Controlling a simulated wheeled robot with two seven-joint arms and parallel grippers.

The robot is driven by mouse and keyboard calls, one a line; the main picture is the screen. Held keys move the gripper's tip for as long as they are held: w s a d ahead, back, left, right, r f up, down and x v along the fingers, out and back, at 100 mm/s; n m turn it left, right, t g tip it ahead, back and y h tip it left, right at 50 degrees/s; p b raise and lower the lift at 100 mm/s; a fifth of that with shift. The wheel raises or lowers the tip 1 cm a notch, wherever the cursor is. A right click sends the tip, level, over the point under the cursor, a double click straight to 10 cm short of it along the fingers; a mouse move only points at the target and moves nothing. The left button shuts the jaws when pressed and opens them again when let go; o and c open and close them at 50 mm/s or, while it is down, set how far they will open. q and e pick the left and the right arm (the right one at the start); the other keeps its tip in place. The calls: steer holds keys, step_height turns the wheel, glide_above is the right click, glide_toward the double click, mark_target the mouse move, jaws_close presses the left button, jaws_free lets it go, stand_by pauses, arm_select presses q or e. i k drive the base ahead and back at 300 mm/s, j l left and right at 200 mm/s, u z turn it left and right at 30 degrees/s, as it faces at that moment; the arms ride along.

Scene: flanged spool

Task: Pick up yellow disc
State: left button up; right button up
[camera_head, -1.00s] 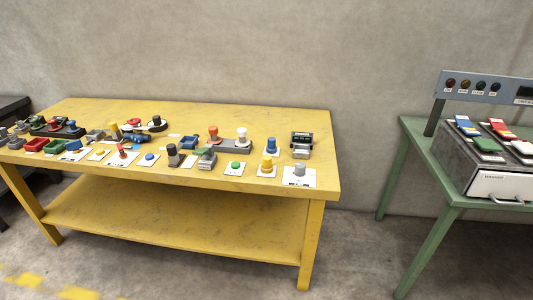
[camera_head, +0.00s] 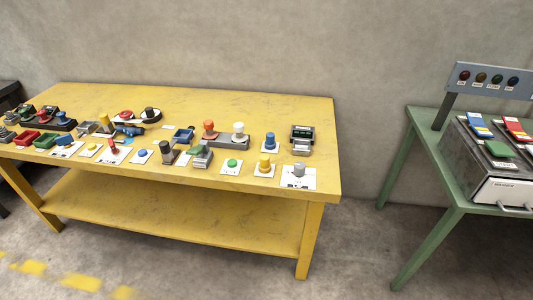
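A small, flat yellow round piece (camera_head: 89,147) lies on a white card toward the left of the yellow table's front row; it looks like the yellow disc, though it is small in view. A taller yellow knob (camera_head: 264,161) stands on another white card near the right front. Neither of my grippers is in view.
The yellow table (camera_head: 220,104) has its back strip clear. Several coloured parts crowd its front half, including a grey knob (camera_head: 299,170) at the right corner. A green table (camera_head: 425,118) with a grey box (camera_head: 477,168) stands apart at right.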

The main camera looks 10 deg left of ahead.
mark_target(264, 165)
steer(key=i, duration=1.25)
